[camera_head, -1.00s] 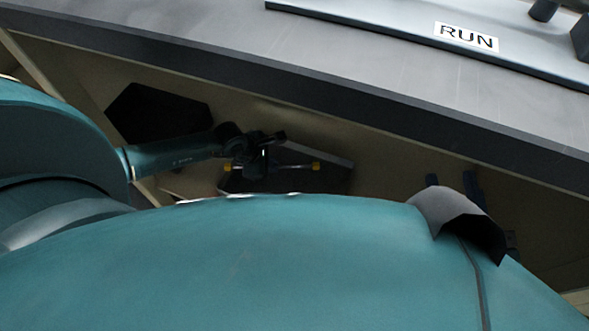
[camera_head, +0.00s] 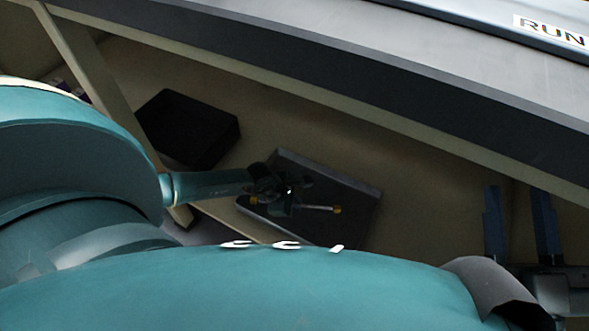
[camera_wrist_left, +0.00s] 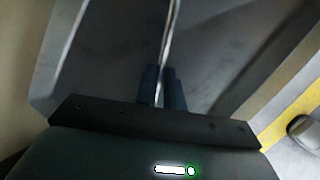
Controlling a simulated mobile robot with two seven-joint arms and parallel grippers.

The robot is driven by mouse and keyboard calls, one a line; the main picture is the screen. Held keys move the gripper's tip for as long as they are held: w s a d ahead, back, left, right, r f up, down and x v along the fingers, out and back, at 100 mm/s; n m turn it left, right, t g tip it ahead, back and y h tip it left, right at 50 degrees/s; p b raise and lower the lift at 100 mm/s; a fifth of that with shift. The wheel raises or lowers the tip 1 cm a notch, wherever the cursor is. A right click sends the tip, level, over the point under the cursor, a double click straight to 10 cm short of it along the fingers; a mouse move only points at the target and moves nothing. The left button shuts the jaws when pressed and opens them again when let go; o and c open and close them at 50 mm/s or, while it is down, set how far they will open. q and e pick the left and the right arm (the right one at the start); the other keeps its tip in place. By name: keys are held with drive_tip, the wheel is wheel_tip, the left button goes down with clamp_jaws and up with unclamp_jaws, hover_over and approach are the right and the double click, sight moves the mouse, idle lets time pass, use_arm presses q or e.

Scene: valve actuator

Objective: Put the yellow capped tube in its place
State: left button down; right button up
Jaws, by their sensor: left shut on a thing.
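The yellow capped tube (camera_head: 320,208) is a thin pale rod with a yellow cap at each end. In the head view it lies across my left gripper (camera_head: 285,205), with a cap showing on either side. In the left wrist view my left gripper (camera_wrist_left: 163,72) has its dark blue fingers shut on the tube (camera_wrist_left: 170,38). The place for the tube cannot be told from these frames. My right gripper (camera_head: 517,191) is at the lower right of the head view, its two blue fingers well apart and nothing seen between them.
A grey bench (camera_head: 330,80) with a RUN label (camera_head: 552,30) crosses the top of the head view. A black box (camera_head: 188,130) and a dark grey slab (camera_head: 345,188) show lower down, beyond my left gripper. A beige beam (camera_head: 80,60) stands at left.

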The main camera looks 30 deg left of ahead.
use_arm(q)
drive_tip(key=c, duration=1.8)
unclamp_jaws()
drive_tip(key=shift+f, duration=0.1)
use_arm(e)
drive_tip(key=shift+r+y, duration=0.1)
drive_tip(key=shift+y, duration=0.2)
